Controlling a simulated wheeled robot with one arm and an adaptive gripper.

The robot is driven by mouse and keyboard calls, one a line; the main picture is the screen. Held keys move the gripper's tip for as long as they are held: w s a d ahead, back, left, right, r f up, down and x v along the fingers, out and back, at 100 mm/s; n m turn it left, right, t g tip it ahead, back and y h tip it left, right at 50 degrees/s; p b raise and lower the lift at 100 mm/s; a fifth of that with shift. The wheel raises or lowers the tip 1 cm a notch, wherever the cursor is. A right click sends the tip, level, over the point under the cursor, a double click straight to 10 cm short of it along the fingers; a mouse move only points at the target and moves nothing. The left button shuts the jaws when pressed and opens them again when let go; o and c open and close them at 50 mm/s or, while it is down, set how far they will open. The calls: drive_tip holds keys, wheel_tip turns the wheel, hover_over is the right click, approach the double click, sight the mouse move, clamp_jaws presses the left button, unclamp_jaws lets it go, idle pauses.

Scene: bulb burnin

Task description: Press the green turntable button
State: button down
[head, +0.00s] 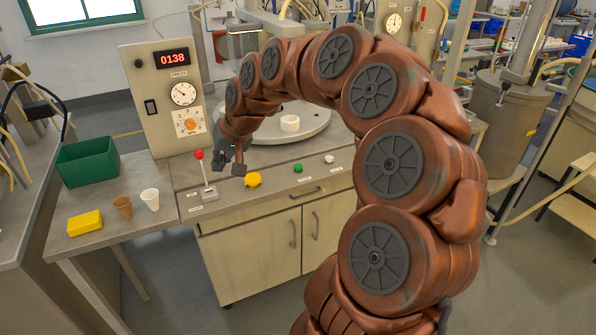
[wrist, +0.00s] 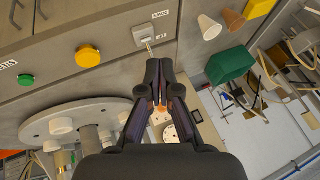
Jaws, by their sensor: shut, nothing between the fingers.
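The green button (head: 298,168) sits on the front part of the bench top, right of a larger yellow button (head: 253,180). In the wrist view the green button (wrist: 25,80) is at the far left, with the yellow button (wrist: 88,55) between it and my gripper. My gripper (head: 238,169) is shut and empty, above the bench between the red-knobbed lever (head: 199,155) and the yellow button. Its closed fingers (wrist: 159,64) show in the wrist view, apart from the green button. The turntable (head: 306,129) behind is partly hidden by my arm.
A white knob (head: 329,159) lies right of the green button. A panel (head: 157,105) with a red 0138 display and dials stands at the back left. A green bin (head: 88,160), yellow block (head: 85,223) and two cups (head: 149,199) are on the left side table.

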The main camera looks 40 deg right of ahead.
drive_tip(key=w+d+f+m+t+h+b, duration=0.1)
drive_tip(key=w+d+m, duration=0.1)
drive_tip(key=d, duration=0.5)
drive_tip(key=w+d+f+m+t+h, duration=0.1)
drive_tip(key=w+d, duration=0.2)
drive_tip(key=d, duration=0.5)
drive_tip(key=m+t+h+b, duration=0.1)
drive_tip(key=m+h, duration=0.1)
drive_tip(key=m, duration=0.2)
hover_over(300, 167)
wheel_tip(300, 167, down, 4)
drive_tip(key=shift+r, duration=0.1)
wheel_tip(300, 167, down, 8)
drive_tip(key=shift+a+b, duration=0.1)
drive_tip(key=shift+b, duration=1)
drive_tip(key=shift+f, duration=0.4)
drive_tip(key=shift+f+b, duration=0.15)
drive_tip(key=shift+b, duration=0.2)
drive_tip(key=shift+f+b, duration=0.25)
drive_tip(key=shift+b, duration=0.05)
